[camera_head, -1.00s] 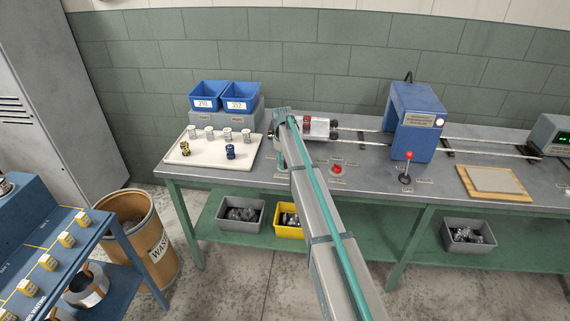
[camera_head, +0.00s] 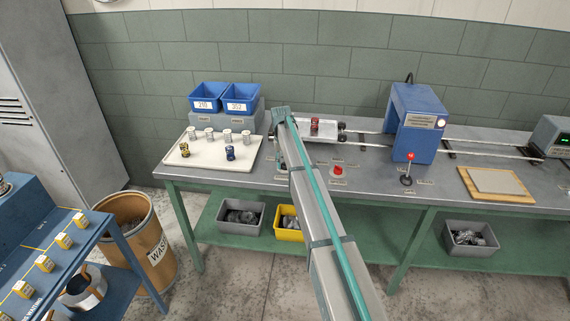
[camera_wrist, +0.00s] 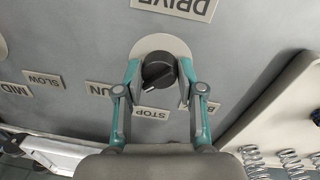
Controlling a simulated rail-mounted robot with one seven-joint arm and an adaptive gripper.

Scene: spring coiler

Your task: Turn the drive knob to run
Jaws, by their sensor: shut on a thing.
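The drive knob (camera_wrist: 158,72) is a round black knob on a pale round plate, under an upside-down DRIVE label (camera_wrist: 176,6) in the wrist view. My gripper (camera_wrist: 158,80) has one teal finger on each side of it and is shut on it. A label ending in UN (camera_wrist: 105,89) lies left of the knob, partly covered by my left finger. The STOP label (camera_wrist: 154,113) lies just below the knob. I cannot tell which label the knob points to. In the head view my arm hides the knob.
On the bench, a white carriage (camera_head: 328,133) with a red item stands on rails. A red button (camera_head: 338,171) and red-topped lever (camera_head: 410,157) stand right of my arm. A cream tray (camera_head: 205,162) with springs is left. A blue arch housing (camera_head: 416,120) spans the rails.

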